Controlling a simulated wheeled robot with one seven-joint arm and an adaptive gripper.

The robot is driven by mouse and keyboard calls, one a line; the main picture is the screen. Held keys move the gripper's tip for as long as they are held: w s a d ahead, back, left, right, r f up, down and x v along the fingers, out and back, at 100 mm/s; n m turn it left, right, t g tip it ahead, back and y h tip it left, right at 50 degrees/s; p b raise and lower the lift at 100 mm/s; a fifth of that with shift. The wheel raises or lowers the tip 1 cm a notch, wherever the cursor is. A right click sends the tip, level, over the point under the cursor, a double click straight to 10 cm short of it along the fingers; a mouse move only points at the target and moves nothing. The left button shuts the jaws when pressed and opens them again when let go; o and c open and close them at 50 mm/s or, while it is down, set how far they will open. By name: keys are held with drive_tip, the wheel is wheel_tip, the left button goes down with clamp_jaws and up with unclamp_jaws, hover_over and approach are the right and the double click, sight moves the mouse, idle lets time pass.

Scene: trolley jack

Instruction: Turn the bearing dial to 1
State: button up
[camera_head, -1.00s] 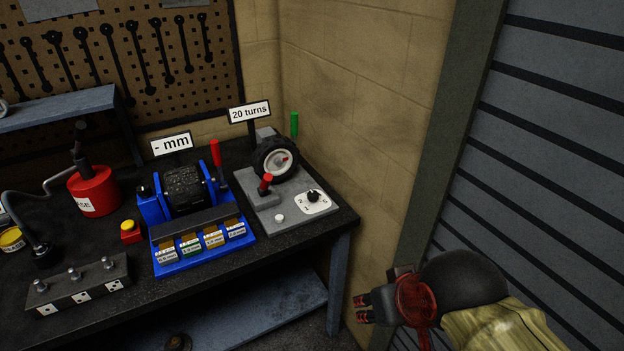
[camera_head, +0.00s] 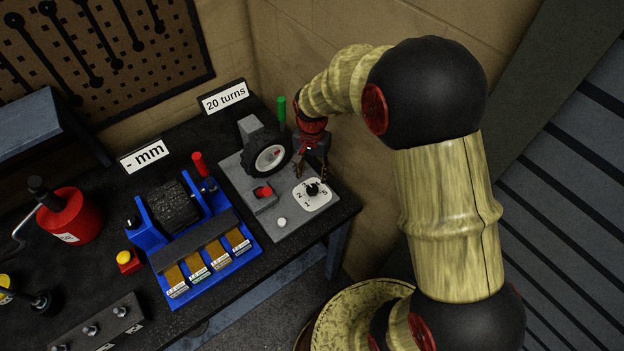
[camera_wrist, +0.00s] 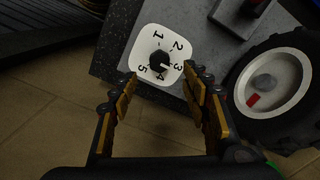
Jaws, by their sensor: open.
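The bearing dial is a black knob (camera_head: 313,189) on a white plate marked 1 to 5, on the right of a grey base. In the wrist view the knob (camera_wrist: 159,61) sits just beyond my fingertips, between their lines. Its pale mark appears to point toward 3. My gripper (camera_head: 313,172) is over the dial, pointing down, with part of the plate hidden behind it. In the wrist view my gripper (camera_wrist: 164,77) is open, with a finger on each side and nothing between them. Whether it touches the knob is not clear.
A black-tyred wheel (camera_head: 271,157) stands close left of my gripper. The wall is close right.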

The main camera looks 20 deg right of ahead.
sight(312, 188)
wheel_tip(312, 188, down, 8)
drive_tip(key=shift+r+b, duration=0.2)
drive_tip(key=shift+b, duration=0.15)
drive_tip(key=shift+c, duration=0.3)
drive_tip(key=c, duration=1.1)
